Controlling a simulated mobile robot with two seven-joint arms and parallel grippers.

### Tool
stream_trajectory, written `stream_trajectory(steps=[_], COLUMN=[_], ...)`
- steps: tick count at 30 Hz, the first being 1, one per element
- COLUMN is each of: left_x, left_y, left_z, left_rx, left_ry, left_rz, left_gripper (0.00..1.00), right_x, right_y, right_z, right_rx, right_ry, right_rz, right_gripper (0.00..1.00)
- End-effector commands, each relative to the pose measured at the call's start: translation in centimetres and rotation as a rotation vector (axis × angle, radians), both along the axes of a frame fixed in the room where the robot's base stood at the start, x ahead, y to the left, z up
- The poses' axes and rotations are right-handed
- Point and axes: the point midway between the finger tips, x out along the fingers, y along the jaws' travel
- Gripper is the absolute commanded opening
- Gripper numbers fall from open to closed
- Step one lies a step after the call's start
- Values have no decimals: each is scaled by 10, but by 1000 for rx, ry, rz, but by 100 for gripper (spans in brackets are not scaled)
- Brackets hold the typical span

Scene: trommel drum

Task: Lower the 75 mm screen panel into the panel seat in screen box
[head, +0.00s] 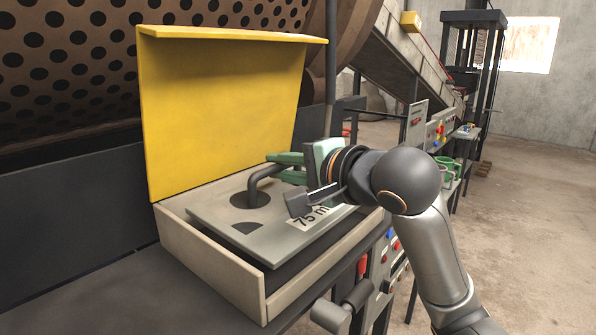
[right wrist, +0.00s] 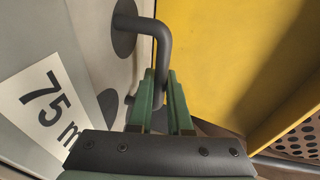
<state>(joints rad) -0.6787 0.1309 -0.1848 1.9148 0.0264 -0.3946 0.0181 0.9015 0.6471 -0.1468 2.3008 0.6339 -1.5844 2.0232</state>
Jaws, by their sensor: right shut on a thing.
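The 75 mm screen panel (head: 235,229) is a grey plate with a white "75 m" label and a dark bar handle (head: 262,174). It sits slightly tilted within the walls of the screen box (head: 212,265), with a dark gap along its front edge. Whether it touches the seat cannot be told; the seat is hidden under it. My right gripper (head: 276,167) is shut on the handle from the right. In the right wrist view its green fingers (right wrist: 164,98) lie around the handle (right wrist: 143,60), beside the label (right wrist: 45,108). My left gripper is not in view.
The box's yellow lid (head: 225,110) stands open behind the panel, close to my right fingers. A perforated drum (head: 75,65) is behind it. Control panels with buttons (head: 392,245) sit below and right of the box. Open floor lies at the right.

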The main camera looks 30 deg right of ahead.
Motion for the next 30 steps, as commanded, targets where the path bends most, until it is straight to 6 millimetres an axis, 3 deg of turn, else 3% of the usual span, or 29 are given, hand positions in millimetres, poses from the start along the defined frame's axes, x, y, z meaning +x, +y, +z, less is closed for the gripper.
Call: stream_trajectory(steps=[3,9,15,30], left_x=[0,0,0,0], left_y=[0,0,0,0], left_z=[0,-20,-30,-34], left_rx=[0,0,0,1], left_ry=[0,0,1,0], left_rz=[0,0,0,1], left_gripper=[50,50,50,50], right_x=[13,12,12,12], right_y=[5,4,4,4], right_z=[2,-26,-41,-48], right_rx=[1,0,1,1], right_ry=[-5,-4,-6,-7], right_rz=[0,-1,-1,-2], right_gripper=[0,0,0,0])
